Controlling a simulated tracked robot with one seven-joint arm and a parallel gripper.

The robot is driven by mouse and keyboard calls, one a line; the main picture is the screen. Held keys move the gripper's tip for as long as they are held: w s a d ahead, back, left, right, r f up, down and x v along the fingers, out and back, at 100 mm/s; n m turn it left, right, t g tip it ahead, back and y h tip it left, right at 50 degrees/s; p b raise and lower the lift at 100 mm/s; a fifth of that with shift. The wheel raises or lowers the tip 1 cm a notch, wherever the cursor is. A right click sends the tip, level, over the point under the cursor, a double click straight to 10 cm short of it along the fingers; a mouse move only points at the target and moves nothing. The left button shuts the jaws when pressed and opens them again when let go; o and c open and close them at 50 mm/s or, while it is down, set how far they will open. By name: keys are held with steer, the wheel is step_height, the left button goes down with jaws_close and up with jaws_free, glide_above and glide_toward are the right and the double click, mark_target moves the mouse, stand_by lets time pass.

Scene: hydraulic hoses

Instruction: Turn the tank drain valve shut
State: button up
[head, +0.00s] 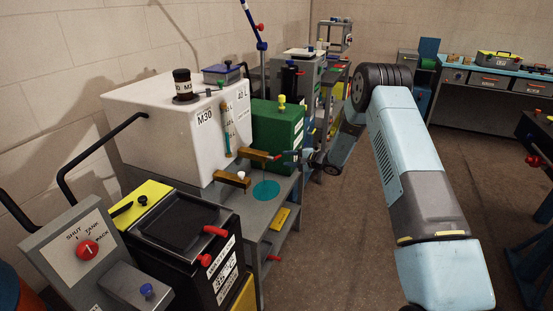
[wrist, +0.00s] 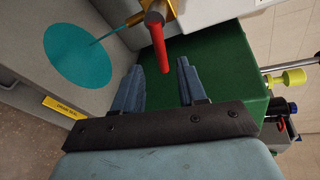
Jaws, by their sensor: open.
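The white tank (head: 180,125) marked M30 and 40 L stands on a grey bench. A brass drain valve (head: 252,152) with a red lever (head: 275,157) sticks out low from its front. In the wrist view the red lever (wrist: 157,45) hangs from the brass body (wrist: 172,12). A thin teal stream (wrist: 118,29) runs to a teal puddle (wrist: 78,53) on the bench. My gripper (wrist: 159,68) is open, with the lever's end between its fingertips in the picture. I cannot tell whether they touch. The head view shows my gripper (head: 288,158) small, beside the lever.
A second brass fitting (head: 232,179) with a white knob sits left of the valve. A green box (head: 277,125) stands just right of the tank. A black unit (head: 190,240) with red handles and a selector panel (head: 80,250) stand in front.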

steer(key=x, duration=0.8)
jaws_close()
steer(key=shift+f, duration=0.1)
stand_by(0.4)
